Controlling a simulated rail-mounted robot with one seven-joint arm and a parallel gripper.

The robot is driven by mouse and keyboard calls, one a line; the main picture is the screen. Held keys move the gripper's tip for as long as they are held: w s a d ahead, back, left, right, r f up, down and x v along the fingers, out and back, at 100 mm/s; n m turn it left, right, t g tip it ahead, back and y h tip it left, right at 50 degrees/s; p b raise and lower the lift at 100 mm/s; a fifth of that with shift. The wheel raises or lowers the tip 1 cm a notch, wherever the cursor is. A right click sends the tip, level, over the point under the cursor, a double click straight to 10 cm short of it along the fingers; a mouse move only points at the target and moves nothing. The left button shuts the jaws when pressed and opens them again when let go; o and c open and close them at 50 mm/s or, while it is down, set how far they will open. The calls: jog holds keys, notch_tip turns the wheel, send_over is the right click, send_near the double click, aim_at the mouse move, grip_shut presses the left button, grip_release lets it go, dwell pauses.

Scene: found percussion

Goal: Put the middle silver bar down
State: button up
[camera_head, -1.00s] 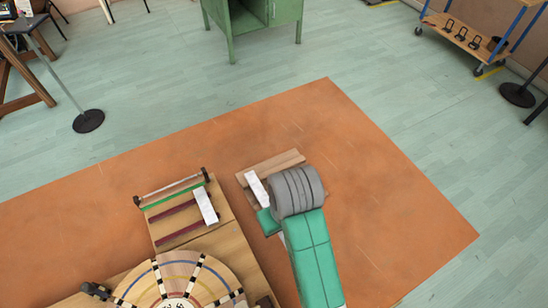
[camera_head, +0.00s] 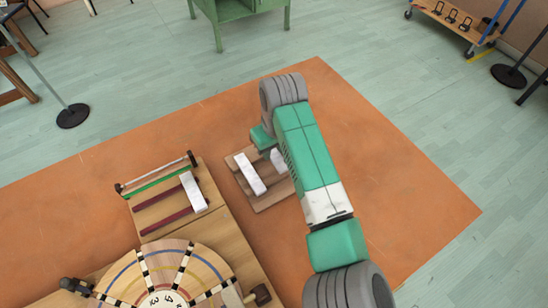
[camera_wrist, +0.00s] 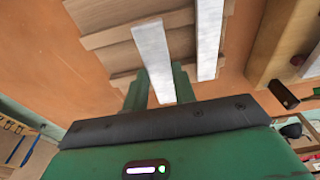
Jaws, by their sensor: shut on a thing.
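My gripper (camera_wrist: 160,88) shows in the wrist view with its two green fingers shut on a white-silver bar (camera_wrist: 152,45), which I take as the middle silver bar. The bar lies lengthwise over the wooden slatted rack (camera_wrist: 106,38); I cannot tell whether it touches the slats. A second silver bar (camera_wrist: 209,38) lies on the rack to its right. In the head view the rack (camera_head: 270,202) carries one bar (camera_head: 250,174) at left, and the held bar (camera_head: 277,158) shows partly beside my arm. My fingertips are hidden there by my own arm.
Left of the rack, a wooden frame (camera_head: 150,215) with green and dark red strips holds another silver bar (camera_head: 193,190). A round painted wooden disc (camera_head: 165,265) stands in front of it. The orange mat (camera_head: 390,175) is bare to the right.

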aim_at(275, 155)
notch_tip(275, 155, down, 4)
jog(key=shift+r+b, duration=0.1)
jog(key=shift+b, duration=0.9)
jog(key=shift+r, duration=0.2)
jog(key=shift+f, duration=0.15)
jog(key=o, duration=1)
jog(key=r+p, duration=0.1)
jog(key=r, duration=0.3)
jog(key=s+r+p, duration=0.1)
jog(key=r+p, duration=0.1)
jog(key=r, duration=0.2)
jog(key=d+r+p, duration=0.1)
jog(key=r+p, duration=0.1)
jog(key=r, duration=0.2)
jog(key=shift+s+r, duration=0.1)
jog(key=shift+s, duration=0.2)
